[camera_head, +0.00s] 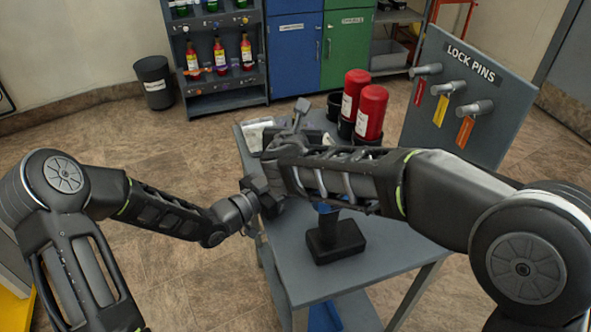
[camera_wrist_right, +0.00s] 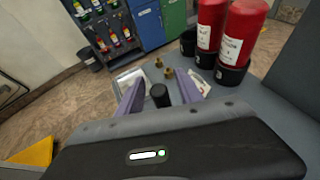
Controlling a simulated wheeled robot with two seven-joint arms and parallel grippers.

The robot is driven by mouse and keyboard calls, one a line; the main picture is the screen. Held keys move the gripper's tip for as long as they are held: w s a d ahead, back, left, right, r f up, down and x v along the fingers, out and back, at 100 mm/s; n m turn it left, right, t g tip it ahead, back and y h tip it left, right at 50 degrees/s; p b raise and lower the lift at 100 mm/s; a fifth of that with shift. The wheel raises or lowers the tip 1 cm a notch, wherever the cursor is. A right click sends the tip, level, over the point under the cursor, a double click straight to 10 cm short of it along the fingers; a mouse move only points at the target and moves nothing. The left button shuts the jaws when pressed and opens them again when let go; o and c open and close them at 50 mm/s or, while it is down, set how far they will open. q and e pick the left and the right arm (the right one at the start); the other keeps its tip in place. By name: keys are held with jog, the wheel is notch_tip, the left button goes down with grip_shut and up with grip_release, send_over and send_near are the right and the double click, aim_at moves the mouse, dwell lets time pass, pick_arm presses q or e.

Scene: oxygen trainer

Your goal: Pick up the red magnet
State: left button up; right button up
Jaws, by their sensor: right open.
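I cannot make out a red magnet in either view; my right arm covers much of the table. My right gripper (camera_wrist_right: 160,79) is open in the wrist view, its two purple fingers apart and pointing over the table. A black round-topped post (camera_wrist_right: 160,95) shows between the fingers; I cannot tell whether they touch it. In the head view the right gripper is largely hidden behind its own arm. My left gripper (camera_head: 262,196) is near the table's left edge, overlapped by the right arm; its fingers are not clear.
Red cylinders (camera_head: 370,112) stand in black holders at the table's back right, beside the grey LOCK PINS board (camera_head: 440,110). A black-based tool with a blue part (camera_head: 335,238) stands near the table's front.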

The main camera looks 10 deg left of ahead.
jog(key=shift+w+f, duration=0.15)
jog(key=shift+w, duration=0.2)
dwell(0.3)
grip_shut()
dwell(1.3)
